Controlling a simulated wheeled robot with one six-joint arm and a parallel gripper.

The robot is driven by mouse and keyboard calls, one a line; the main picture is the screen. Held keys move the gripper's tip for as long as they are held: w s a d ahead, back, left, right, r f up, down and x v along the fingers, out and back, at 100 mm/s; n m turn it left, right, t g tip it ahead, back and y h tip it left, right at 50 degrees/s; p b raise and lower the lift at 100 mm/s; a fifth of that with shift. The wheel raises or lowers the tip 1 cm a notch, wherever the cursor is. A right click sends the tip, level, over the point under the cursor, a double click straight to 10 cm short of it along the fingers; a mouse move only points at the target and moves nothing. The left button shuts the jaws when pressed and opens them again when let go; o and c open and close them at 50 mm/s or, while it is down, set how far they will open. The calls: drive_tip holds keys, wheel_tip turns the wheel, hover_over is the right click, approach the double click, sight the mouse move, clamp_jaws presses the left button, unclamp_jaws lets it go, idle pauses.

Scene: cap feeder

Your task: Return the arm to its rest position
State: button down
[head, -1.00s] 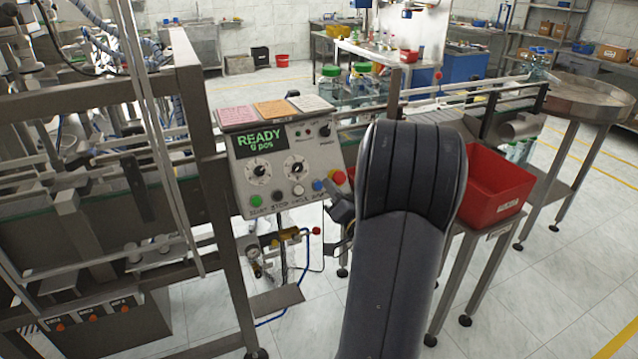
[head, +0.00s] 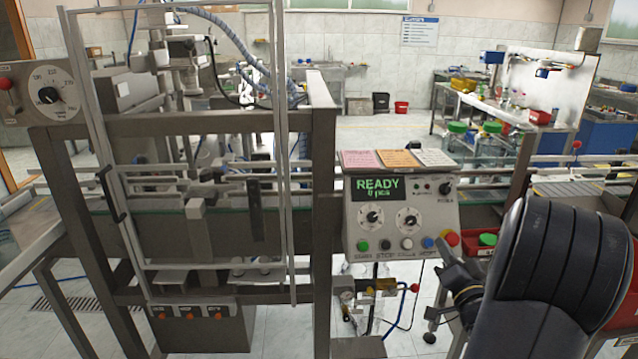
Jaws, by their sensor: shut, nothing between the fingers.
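My arm (head: 560,275) fills the lower right of the head view, its dark padded link bent close to the camera. My gripper (head: 447,254) shows small at the left side of this link, pointing up and left, shut and empty. In the picture its tip lies just below the red knob (head: 452,239) of the control panel (head: 400,212); I cannot tell the distance between them. The panel's screen (head: 380,188) reads READY. Part of the gripper and wrist is hidden behind my arm.
The machine frame (head: 323,200) with its guard (head: 180,11) stands left and centre. A red bin (head: 470,243) is partly hidden by my arm. Green-capped containers (head: 457,127) stand behind the panel. A dial box (head: 42,93) is at upper left.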

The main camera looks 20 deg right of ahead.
drive_tip(key=shift+w+d+f+p, duration=0.15)
drive_tip(key=shift+w+f+p, duration=0.1)
drive_tip(key=shift+w+p, duration=0.7)
drive_tip(key=s+a+r+p, duration=0.1)
drive_tip(key=s+r+p, duration=0.1)
drive_tip(key=s, duration=0.3)
drive_tip(key=shift+s+r, duration=0.25)
drive_tip(key=shift+r, duration=0.3)
drive_tip(key=shift+w+a+f, duration=0.1)
